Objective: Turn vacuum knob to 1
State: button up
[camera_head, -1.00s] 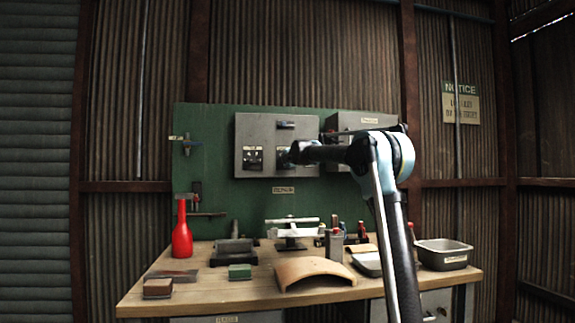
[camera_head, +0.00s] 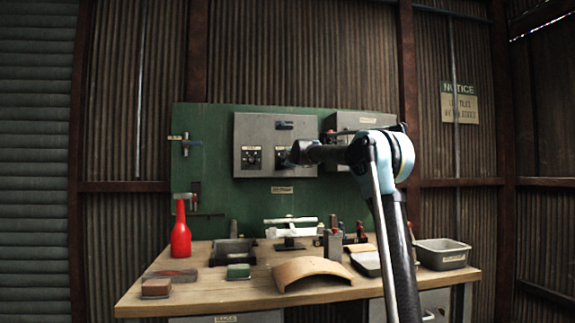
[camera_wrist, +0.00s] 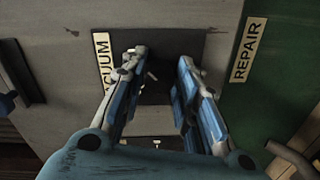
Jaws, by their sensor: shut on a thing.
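A grey control box (camera_head: 262,134) hangs on the green board and bears two dark dial plates. The vacuum knob (camera_wrist: 156,86) is dark and sits between my fingers in the wrist view, in front of a dark plate. The fingers hide part of it, and its pointer and number marks cannot be read. The VACUUM label (camera_wrist: 103,62) is beside the plate, partly covered by a finger. My gripper (camera_wrist: 160,66) is shut on the knob. In the head view my gripper (camera_head: 290,156) reaches the right-hand dial, largely covering it.
A second dial (camera_head: 251,157) is just left of my gripper. Another grey box (camera_head: 352,122) is behind my arm. The workbench (camera_head: 218,300) below holds a red bottle (camera_head: 181,238), a curved tan piece (camera_head: 310,272) and a grey tray (camera_head: 442,254). A REPAIR label (camera_wrist: 248,50) is on the green board.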

jog(key=o, duration=1.1)
jog(key=shift+w+f, duration=0.1)
jog(key=shift+c, duration=0.2)
jog(key=shift+a, duration=0.1)
jog(key=v, duration=1.2)
